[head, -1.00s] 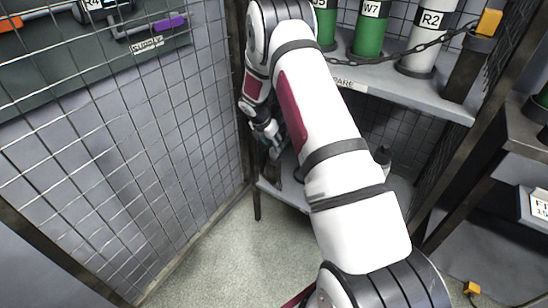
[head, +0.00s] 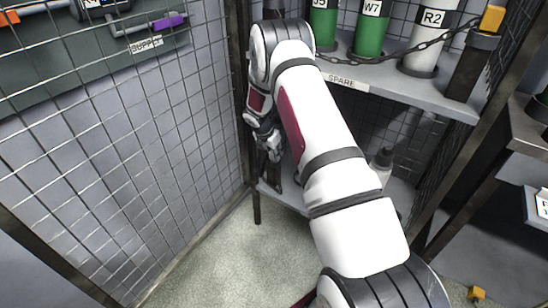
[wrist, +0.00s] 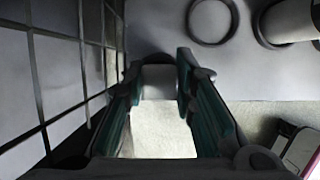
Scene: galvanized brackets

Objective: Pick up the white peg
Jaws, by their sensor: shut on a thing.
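My gripper (wrist: 159,75) shows in the wrist view with its two teal-padded fingers on either side of a pale, blocky thing, which looks like the white peg (wrist: 158,84). The fingers are shut on it. Its lower end merges with a bright patch, so its full length is unclear. In the head view my gripper (head: 272,153) hangs low by the left front corner of the shelf unit, partly behind my arm. I cannot make out the peg there.
A grey shelf (head: 420,88) holds green and white cylinders behind a chain. A mesh wall (head: 130,150) stands close on the left of my gripper. The floor (head: 215,255) in front is clear.

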